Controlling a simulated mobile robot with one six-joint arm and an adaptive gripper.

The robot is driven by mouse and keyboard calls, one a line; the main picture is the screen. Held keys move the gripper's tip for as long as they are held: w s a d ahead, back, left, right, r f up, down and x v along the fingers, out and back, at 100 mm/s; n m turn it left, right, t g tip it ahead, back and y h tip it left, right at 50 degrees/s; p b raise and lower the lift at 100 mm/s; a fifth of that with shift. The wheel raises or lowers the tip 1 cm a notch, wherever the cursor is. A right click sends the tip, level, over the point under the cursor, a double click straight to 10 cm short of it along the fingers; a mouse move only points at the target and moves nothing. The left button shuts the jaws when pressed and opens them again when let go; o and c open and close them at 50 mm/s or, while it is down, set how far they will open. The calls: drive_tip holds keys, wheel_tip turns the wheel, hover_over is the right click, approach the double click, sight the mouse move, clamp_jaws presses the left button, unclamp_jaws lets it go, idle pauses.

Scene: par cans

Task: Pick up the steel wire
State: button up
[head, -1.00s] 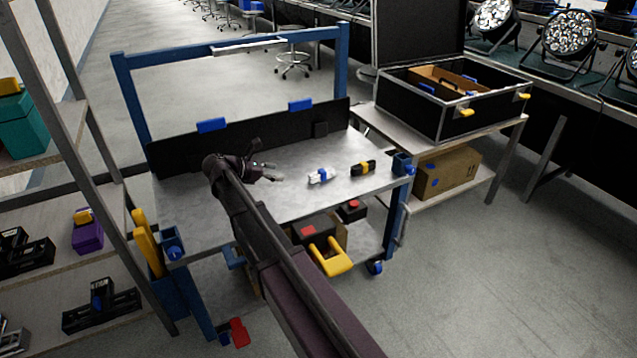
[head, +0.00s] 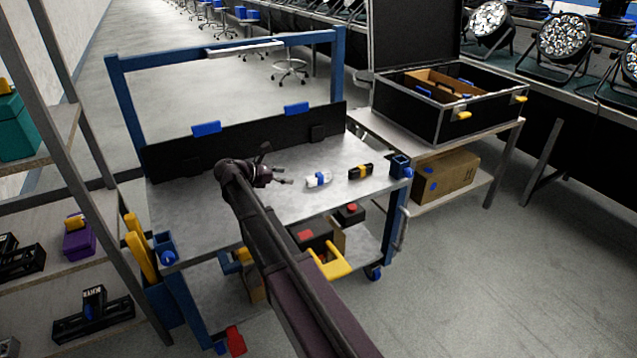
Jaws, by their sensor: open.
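A small silver-white bundle with a blue band (head: 318,179), which looks like the steel wire, lies on the grey top of the blue-framed workbench (head: 225,208). A black bundle with a yellow band (head: 361,172) lies just right of it. My gripper (head: 282,171) is open over the bench top, left of the silver-white bundle, with its fingers pointing toward it. A small gap shows between the fingers and the bundle. Nothing shows between the fingers. My arm hides part of the bench top's front edge.
A black back panel with blue clips (head: 250,140) stands behind the bench top. A blue holder (head: 400,165) is at the right corner. An open black case (head: 440,115) stands on the side table to the right. A shelf (head: 60,215) is close on the left.

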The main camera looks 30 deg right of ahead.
sight(309, 177)
drive_tip(key=shift+b+x, duration=0.45)
drive_tip(key=shift+x, duration=1.45)
drive_tip(key=shift+b+x, duration=0.9)
drive_tip(key=shift+x, duration=1.15)
drive_tip(key=shift+d+f, duration=0.2)
drive_tip(key=shift+d, duration=0.3)
drive_tip(key=shift+c, duration=0.2)
clamp_jaws()
